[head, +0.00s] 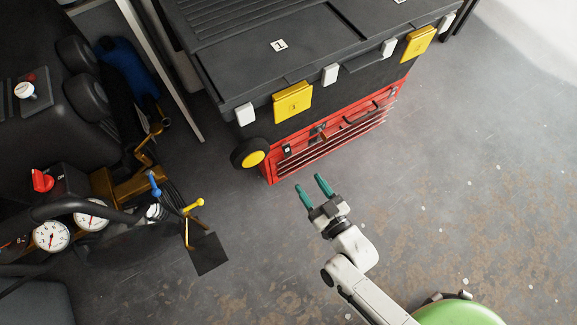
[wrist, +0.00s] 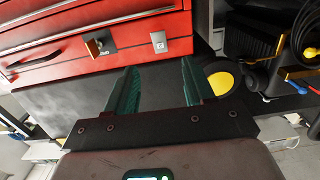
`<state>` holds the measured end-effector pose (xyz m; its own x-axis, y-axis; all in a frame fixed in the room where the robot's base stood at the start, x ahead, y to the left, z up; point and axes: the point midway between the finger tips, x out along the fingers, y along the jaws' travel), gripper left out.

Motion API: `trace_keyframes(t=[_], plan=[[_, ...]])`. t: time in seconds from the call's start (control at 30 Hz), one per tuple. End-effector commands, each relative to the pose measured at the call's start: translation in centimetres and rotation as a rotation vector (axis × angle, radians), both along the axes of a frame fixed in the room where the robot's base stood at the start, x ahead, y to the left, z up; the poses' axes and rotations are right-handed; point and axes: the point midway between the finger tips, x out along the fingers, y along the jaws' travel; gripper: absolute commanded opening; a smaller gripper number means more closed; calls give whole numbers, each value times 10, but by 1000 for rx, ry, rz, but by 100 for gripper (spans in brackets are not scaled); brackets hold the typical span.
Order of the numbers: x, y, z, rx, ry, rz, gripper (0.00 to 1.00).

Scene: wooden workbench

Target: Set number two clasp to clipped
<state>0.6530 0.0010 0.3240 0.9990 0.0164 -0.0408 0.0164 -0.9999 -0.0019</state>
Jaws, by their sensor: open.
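A red drawer unit (head: 275,170) sits under a black-lidded chest (head: 270,60) whose top bears a label reading 1. On its red front is a small clasp with a dark plate and a brass-coloured lever (wrist: 95,47). Beside it is a small pale label (wrist: 158,42) whose number I cannot read, so I cannot confirm which clasp is number two. Whether the clasp is clipped is unclear. My gripper (head: 309,183) is open and empty, with teal fingers, in front of the red face. In the wrist view my gripper (wrist: 160,72) lies below the clasp and label, apart from them.
The chest carries yellow latches (head: 292,102) and white tabs (head: 330,74). A black wheel with a yellow hub (head: 254,158) is at its corner. Left stands a machine with gauges (head: 52,236) and coloured levers (head: 194,206). The floor (head: 470,150) to the right is clear.

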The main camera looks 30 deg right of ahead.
Motion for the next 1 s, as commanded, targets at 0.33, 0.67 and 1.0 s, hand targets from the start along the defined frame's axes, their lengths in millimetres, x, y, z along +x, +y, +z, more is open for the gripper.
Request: trace_keyframes(t=[0.33,0.67,1.0], plan=[[17,-2,-7,0,-45,-17,53],[76,-2,-7,-2,-45,-18,53],[103,-1,-6,-2,-41,-16,53]])
